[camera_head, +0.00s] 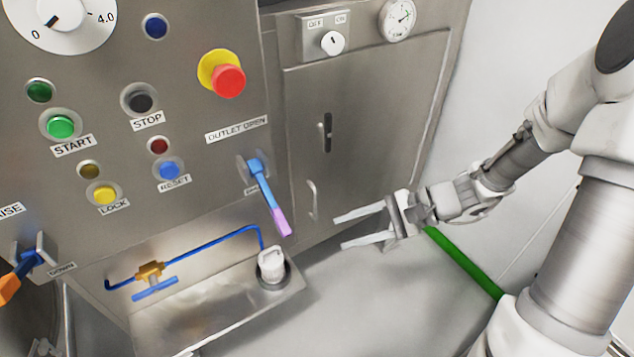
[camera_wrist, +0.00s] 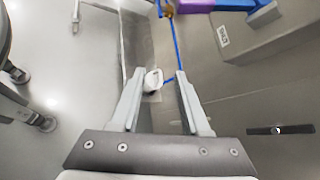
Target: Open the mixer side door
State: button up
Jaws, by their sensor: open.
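The mixer side door (camera_head: 365,130) is a grey metal panel right of the control panel, and it looks closed. It has a dark recessed latch (camera_head: 327,132) near its left side, and a pale curved handle (camera_head: 313,200) near its lower left corner. What looks like the same latch shows at the right of the wrist view (camera_wrist: 280,129). My gripper (camera_head: 340,232) is open and empty, to the right of and slightly below the curved handle, fingers pointing left. In the wrist view, its fingertips (camera_wrist: 160,72) touch nothing I can make out. The curved handle is not clear there.
A blue and purple outlet lever (camera_head: 268,195) sticks out left of the door. Below it, a white cap (camera_head: 271,265) and a blue pipe (camera_head: 210,243) stand over a metal basin (camera_head: 220,310). A green strip (camera_head: 465,262) runs along the floor at right. Open floor lies below my gripper.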

jog(key=w+f+m+t+y+b, duration=0.3)
jog(key=w+f+m+t, duration=0.2)
jog(key=f+m, duration=0.3)
jog(key=m+t+h+b, duration=0.2)
jog(key=m+t+b, duration=0.1)
jog(key=m+t, duration=0.45)
send_near(317, 203)
jog(key=shift+m, duration=0.25)
jog(key=b+x, duration=0.4)
jog(key=x, duration=0.6)
jog(key=shift+w+a+f, duration=0.1)
jog(key=shift+w+a, duration=0.1)
jog(key=shift+w, duration=0.05)
grip_shut()
